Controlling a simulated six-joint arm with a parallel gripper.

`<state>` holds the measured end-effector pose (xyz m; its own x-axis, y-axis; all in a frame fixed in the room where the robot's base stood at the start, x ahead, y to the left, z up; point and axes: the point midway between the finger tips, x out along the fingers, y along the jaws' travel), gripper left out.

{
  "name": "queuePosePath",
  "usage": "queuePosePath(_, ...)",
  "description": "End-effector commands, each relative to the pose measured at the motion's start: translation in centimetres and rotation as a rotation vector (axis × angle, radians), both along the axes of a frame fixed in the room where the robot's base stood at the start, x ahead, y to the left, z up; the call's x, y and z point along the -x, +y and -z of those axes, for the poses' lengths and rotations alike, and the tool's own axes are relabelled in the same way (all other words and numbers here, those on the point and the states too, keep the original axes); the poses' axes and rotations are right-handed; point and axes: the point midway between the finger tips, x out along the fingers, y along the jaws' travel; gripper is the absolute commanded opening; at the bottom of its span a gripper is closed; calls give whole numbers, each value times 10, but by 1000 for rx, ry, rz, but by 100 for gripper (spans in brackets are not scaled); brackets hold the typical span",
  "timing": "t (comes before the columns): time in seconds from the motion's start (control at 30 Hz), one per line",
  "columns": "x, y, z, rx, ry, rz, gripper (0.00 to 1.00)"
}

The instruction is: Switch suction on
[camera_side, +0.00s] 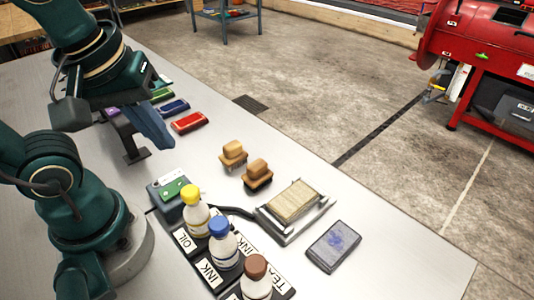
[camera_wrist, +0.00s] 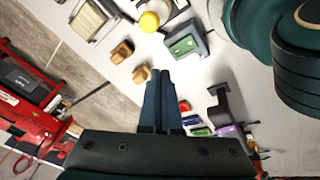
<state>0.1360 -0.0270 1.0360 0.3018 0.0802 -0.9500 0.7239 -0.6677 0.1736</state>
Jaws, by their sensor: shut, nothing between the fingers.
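A grey box with a green top panel (camera_side: 172,190) stands on the table, left of the yellow-capped bottle. It also shows in the wrist view (camera_wrist: 186,44), where small marks on the panel are too small to read. I cannot tell the state of any switch on it. A black hose (camera_side: 232,210) runs from near the box to a metal tray (camera_side: 292,232) with a beige pad (camera_side: 293,201). My gripper (camera_side: 167,143) is above the table, behind the box and apart from it. Its two blue-grey fingers (camera_wrist: 165,74) are shut together with nothing between them.
Bottles with yellow (camera_side: 190,195), blue (camera_side: 219,226) and brown (camera_side: 256,267) caps stand in a labelled rack close to the box. Two wooden brushes (camera_side: 233,154) (camera_side: 257,174) lie to its right. Coloured blocks, one red (camera_side: 189,122), and a dark stand (camera_side: 133,150) are behind. A stained grey piece (camera_side: 334,245) lies front right.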

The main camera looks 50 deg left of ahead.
Motion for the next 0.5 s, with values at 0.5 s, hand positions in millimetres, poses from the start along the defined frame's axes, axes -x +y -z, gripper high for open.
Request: queuePosePath(0.5, 3, 8, -27, -19, 88, -770, 0)
